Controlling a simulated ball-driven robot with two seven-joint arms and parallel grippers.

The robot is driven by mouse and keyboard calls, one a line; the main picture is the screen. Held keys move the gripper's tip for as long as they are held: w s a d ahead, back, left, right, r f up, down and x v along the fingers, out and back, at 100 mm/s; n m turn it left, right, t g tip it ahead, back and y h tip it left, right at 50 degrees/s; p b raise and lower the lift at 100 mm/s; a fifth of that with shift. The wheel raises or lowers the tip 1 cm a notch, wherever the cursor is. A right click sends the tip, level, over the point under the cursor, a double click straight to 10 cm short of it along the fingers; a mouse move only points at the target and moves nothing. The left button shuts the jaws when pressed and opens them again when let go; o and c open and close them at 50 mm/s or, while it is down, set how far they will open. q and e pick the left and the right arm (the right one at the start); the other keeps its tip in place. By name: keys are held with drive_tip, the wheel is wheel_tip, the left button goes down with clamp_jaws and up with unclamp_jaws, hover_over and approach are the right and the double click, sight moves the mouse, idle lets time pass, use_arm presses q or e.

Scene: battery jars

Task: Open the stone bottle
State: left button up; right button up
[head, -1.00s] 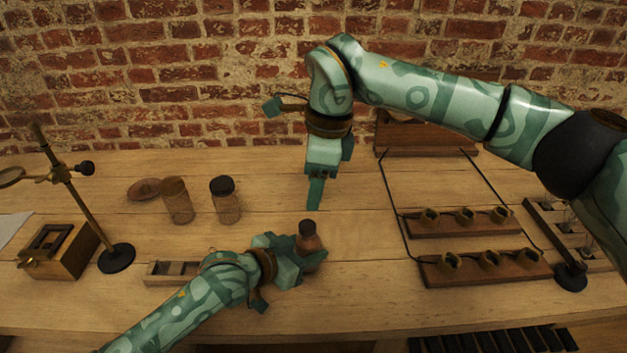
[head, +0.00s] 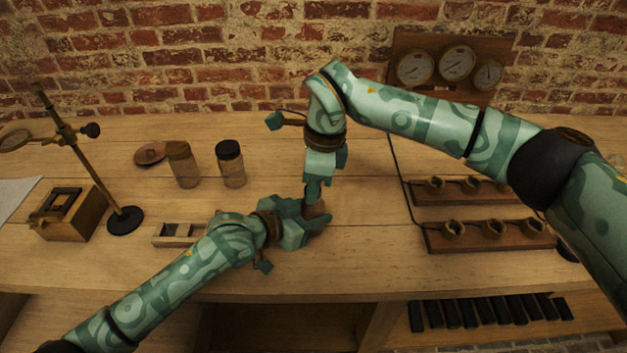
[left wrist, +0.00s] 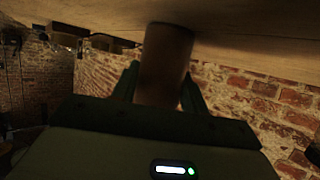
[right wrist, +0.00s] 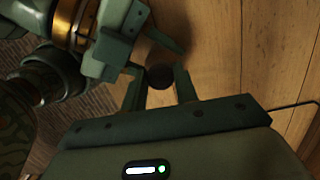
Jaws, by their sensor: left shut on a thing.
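The brown stone bottle (head: 316,211) stands near the middle of the bench. My left gripper (head: 311,223) is shut around its body, and the bottle fills the gap between the fingers in the left wrist view (left wrist: 165,65). The bottle's dark round stopper (right wrist: 160,76) shows from above in the right wrist view. My right gripper (head: 313,194) points straight down over the bottle's top. Its fingers are open on either side of the stopper, with a small gap showing. In the head view the right gripper hides the stopper.
Two jars, one with a brown lid (head: 182,165) and one with a black lid (head: 230,164), stand to the left. A small wooden tray (head: 180,240), a wooden box (head: 66,215) and a magnifier stand (head: 124,220) lie further left. Wooden racks (head: 488,238) stand right.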

drive_tip(key=shift+c, duration=1.4)
use_arm(q)
drive_tip(key=shift+f, duration=0.1)
use_arm(e)
drive_tip(key=shift+r, duration=0.15)
drive_tip(key=shift+r, duration=0.95)
drive_tip(key=shift+r, duration=0.1)
drive_tip(key=shift+r, duration=1.9)
use_arm(q)
drive_tip(key=o, duration=1.5)
